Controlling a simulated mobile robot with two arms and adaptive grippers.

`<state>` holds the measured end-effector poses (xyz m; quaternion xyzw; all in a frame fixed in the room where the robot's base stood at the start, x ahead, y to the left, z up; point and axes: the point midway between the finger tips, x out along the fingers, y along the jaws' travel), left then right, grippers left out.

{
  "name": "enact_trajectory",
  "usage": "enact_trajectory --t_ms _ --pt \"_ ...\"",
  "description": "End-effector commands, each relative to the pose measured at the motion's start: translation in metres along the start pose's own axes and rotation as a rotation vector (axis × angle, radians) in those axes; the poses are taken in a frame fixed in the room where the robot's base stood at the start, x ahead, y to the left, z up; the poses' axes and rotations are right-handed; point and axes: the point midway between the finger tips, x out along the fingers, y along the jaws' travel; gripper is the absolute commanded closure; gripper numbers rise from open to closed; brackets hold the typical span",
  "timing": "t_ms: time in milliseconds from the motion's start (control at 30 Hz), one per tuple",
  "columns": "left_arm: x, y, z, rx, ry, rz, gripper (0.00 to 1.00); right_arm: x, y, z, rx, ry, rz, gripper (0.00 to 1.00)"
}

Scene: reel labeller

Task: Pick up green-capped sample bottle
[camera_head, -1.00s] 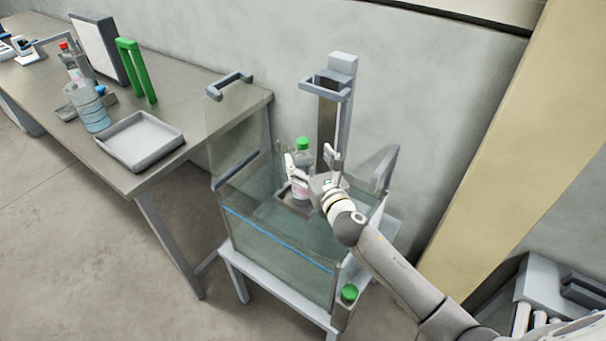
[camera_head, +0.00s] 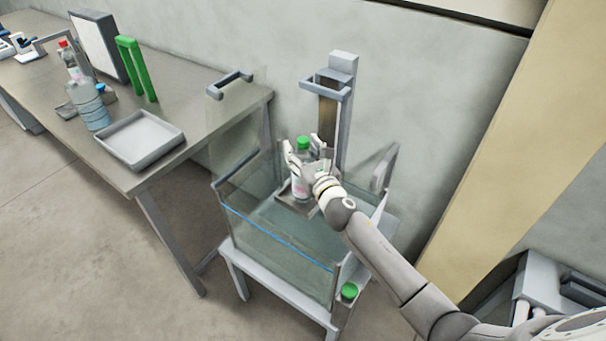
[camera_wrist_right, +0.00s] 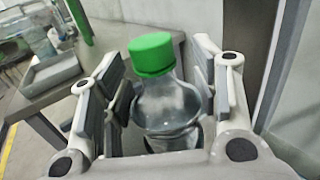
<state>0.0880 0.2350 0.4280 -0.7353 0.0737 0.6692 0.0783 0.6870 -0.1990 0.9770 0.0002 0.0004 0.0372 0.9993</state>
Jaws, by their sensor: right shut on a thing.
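The green-capped sample bottle (camera_head: 301,172) stands upright on a small grey platform (camera_head: 297,206) inside a glass tank (camera_head: 281,250). My right gripper (camera_head: 308,163) is around the bottle's upper body, below the cap, and is shut on it. In the right wrist view the green-capped bottle (camera_wrist_right: 166,100) sits between the two fingers of the right gripper (camera_wrist_right: 160,105). The bottle's lower part is hidden there by the gripper. My left gripper is not in view.
A workbench at the left holds a grey tray (camera_head: 139,139), a blue-tinted bottle (camera_head: 91,106), a red-capped bottle (camera_head: 72,62) and a green frame (camera_head: 137,70). A metal column (camera_head: 340,100) rises behind the tank. A green knob (camera_head: 349,291) is at the tank's front corner.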

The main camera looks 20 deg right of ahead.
Motion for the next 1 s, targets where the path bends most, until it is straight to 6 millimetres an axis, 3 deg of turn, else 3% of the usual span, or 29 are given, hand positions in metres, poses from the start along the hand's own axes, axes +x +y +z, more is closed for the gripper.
enact_trajectory --t_ms 33,233,633,1000 --pt "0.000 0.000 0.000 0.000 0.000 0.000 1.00 0.000 0.000 0.000 0.000 0.000 0.000 0.77" --pt "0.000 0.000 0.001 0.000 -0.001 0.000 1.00 0.000 0.000 0.000 0.000 0.000 0.000 1.00" --pt "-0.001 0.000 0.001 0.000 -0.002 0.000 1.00 0.001 0.000 0.007 -0.001 -0.006 0.001 1.00" --pt "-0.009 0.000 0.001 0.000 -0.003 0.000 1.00 -0.001 0.000 0.038 -0.004 -0.007 0.003 1.00"
